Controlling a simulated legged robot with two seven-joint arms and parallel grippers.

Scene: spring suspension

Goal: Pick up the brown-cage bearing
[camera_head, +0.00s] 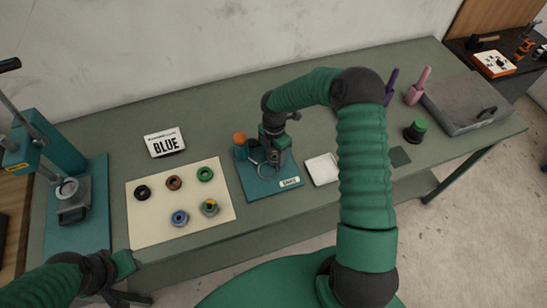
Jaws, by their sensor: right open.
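The brown-cage bearing (174,183) is a small reddish-brown ring. It lies at the middle of the back row on the cream mat (222,222), between a black ring (143,192) and a green ring (205,174). My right gripper (262,163) is open above the teal base plate (257,188), right of the mat and apart from the bearing. My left gripper (126,280) is at the lower left, in front of the mat; its jaw opening is unclear.
A teal press (62,150) stands at the left. An orange ball (239,139) is near my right gripper. A white square tray (322,169) and a grey case (465,103) are to the right.

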